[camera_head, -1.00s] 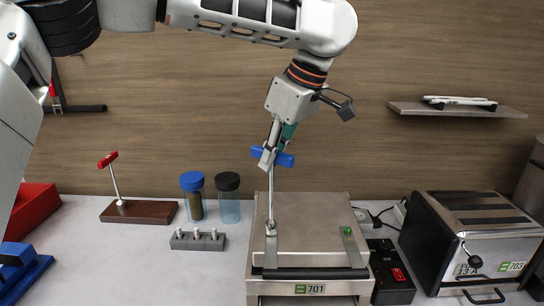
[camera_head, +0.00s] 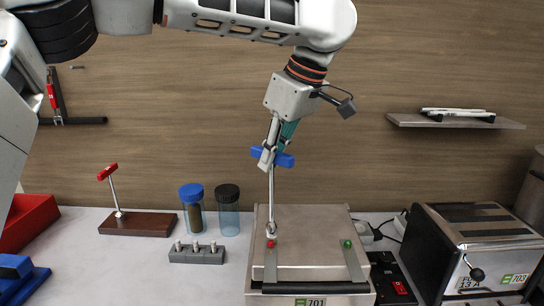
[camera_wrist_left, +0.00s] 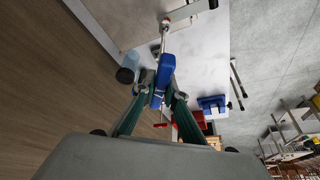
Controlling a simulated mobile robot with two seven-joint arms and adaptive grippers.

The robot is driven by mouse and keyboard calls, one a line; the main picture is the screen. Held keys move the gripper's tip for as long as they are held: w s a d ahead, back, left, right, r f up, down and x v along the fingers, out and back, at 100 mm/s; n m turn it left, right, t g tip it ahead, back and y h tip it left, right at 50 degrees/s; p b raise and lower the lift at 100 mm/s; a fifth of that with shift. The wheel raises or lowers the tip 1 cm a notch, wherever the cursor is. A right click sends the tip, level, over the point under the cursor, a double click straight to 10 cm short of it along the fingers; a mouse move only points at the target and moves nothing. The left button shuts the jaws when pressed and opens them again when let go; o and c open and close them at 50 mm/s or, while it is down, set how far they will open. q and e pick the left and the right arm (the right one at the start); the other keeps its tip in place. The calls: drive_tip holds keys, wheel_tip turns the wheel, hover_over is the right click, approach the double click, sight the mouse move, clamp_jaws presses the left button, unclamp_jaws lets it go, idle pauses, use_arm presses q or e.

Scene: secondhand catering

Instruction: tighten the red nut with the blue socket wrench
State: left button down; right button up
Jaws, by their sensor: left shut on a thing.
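The red nut (camera_head: 271,243) sits on the left metal strip of the press-like machine marked 701 (camera_head: 305,220). My left gripper (camera_head: 270,157) is shut on the blue handle of the blue socket wrench (camera_head: 271,200), above the machine. The wrench's shaft hangs down almost upright, with its socket end just over the red nut; a slight gap seems to show between them. In the left wrist view the blue handle (camera_wrist_left: 163,72) lies between the fingertips (camera_wrist_left: 158,88), and the shaft runs away from me. My right gripper is not in view.
A green nut (camera_head: 347,244) sits on the right strip. Left of the machine stand a red-handled wrench (camera_head: 117,192) on a wooden base, a grey block with pegs (camera_head: 197,255) and two lidded jars (camera_head: 228,212). A machine marked 703 (camera_head: 480,250) stands at right.

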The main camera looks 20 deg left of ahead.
use_arm(q)
drive_tip(key=m+t, duration=0.1)
drive_tip(key=m, duration=0.2)
drive_tip(key=m+h, duration=0.1)
drive_tip(key=m, duration=0.2)
drive_tip(key=shift+a+t+h, duration=0.2)
drive_tip(key=shift+t+h, duration=0.1)
drive_tip(key=shift+t, duration=0.1)
drive_tip(key=m+h, duration=0.1)
drive_tip(key=m, duration=0.1)
drive_tip(key=m+t, duration=0.1)
drive_tip(key=m, duration=0.2)
drive_tip(key=shift+m+h, duration=0.3)
drive_tip(key=shift+h, duration=0.1)
drive_tip(key=shift+m, duration=0.5)
drive_tip(key=shift+a, duration=0.1)
drive_tip(key=shift+d+f, duration=0.3)
drive_tip(key=shift+f, duration=1.1)
idle(0.9)
idle(0.7)
